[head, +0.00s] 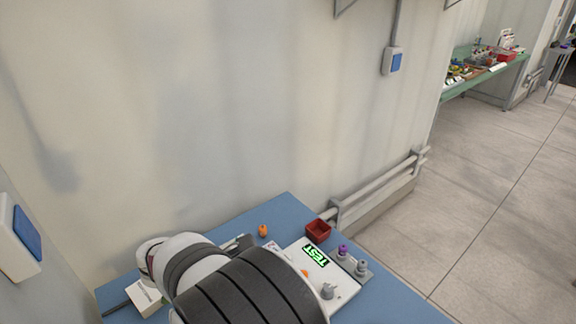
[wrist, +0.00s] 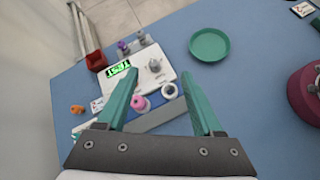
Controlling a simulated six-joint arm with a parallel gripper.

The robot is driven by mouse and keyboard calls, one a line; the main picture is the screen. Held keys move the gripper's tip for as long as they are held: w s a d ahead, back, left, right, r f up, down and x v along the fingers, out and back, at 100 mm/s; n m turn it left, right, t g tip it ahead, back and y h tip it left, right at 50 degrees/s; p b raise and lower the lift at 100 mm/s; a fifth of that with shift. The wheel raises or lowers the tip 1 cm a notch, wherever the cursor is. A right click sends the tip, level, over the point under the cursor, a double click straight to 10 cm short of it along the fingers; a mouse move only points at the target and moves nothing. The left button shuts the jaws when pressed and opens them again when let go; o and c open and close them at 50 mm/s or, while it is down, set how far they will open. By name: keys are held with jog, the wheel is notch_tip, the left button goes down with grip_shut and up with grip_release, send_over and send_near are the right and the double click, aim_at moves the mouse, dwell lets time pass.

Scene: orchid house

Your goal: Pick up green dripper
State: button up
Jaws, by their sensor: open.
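I cannot make out a green dripper in either view; it may be hidden or out of frame. My gripper (wrist: 158,75) is open, its two teal fingers spread above the blue table in the wrist view, with nothing held. The gripper is hidden in the head view, where my arm covers the near part of the table.
A white device with a green TEST display (head: 317,255) stands near a red bin (head: 318,230), an orange piece (head: 263,231) and a purple-topped piece (head: 342,250). A green saucer (wrist: 209,45) lies right of the device. A dark red round object (wrist: 305,95) sits at the right edge.

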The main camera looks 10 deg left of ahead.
jog(key=w+a+f+n+t+y, duration=0.1)
jog(key=a+f+n+t, duration=0.2)
jog(key=a, duration=0.4)
jog(key=w+a+f+n+t, duration=0.1)
jog(key=a+n+t, duration=0.2)
jog(key=a+n, duration=0.35)
jog(key=x, duration=1.5)
jog(key=shift+s+d+f+m, duration=0.2)
jog(key=shift+d+f+m, duration=0.1)
jog(key=shift+f+m, duration=0.1)
grip_shut()
